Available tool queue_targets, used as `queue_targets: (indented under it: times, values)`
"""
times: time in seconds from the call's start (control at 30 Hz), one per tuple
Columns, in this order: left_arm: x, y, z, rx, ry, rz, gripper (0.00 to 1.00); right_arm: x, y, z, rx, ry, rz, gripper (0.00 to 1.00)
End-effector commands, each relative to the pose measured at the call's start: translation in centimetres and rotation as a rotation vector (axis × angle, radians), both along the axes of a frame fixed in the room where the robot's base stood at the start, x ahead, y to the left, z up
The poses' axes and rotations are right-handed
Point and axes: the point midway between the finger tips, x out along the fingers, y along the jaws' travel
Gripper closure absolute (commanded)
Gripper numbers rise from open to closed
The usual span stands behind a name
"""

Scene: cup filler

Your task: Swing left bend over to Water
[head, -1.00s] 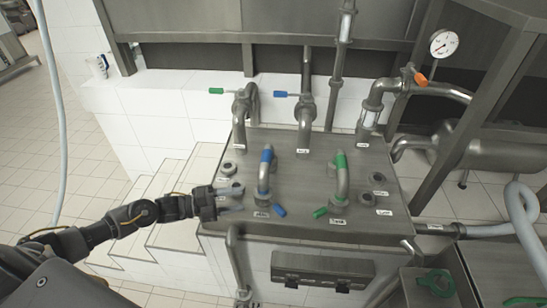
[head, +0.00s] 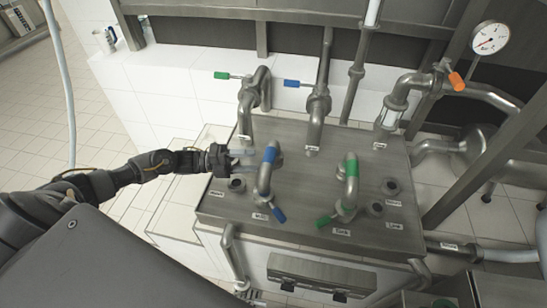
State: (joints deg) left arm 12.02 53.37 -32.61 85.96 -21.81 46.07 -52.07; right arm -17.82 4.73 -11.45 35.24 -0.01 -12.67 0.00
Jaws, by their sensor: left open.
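The left bend (head: 265,178) is a curved steel pipe with a blue sleeve near its top, standing on the steel panel (head: 320,165). A blue-handled valve (head: 279,214) is at its base. My left gripper (head: 245,161) is open, its fingers pointing right just left of the bend's upper part. I cannot tell whether they touch or straddle the pipe. An empty round port (head: 237,184) with a small label (head: 216,193) is below the gripper. The label lettering is too small to read surely. My right gripper is not in view.
A second bend (head: 350,182) with a green sleeve stands to the right, near open ports (head: 391,187). Fixed pipes with a green handle (head: 222,75) and a blue handle (head: 292,83) rise behind. A pressure gauge (head: 490,38) is at top right.

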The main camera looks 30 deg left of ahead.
Motion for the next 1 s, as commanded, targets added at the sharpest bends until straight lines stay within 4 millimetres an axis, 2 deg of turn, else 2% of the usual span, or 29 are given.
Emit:
queue_targets:
  times: [0.03,0.2,0.43,0.83,0.87,1.0]
  values:
    - [0.5,-1.0,0.6,-0.004,-0.002,0.0,0.44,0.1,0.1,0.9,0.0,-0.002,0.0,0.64]
    - [1.9,-3.8,0.6,-0.002,0.0,0.003,0.44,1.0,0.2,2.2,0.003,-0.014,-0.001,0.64]
    - [3.2,-6.3,0.4,-0.001,0.0,0.005,0.44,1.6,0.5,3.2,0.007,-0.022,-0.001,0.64]
    - [3.6,-7.1,0.2,0.001,0.001,0.005,0.44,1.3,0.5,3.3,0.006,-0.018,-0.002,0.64]
    - [3.6,-7.1,0.2,0.001,0.001,0.004,0.46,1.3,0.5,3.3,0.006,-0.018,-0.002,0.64]
    - [3.6,-7.1,0.2,0.001,0.001,0.004,0.64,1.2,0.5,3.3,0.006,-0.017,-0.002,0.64]
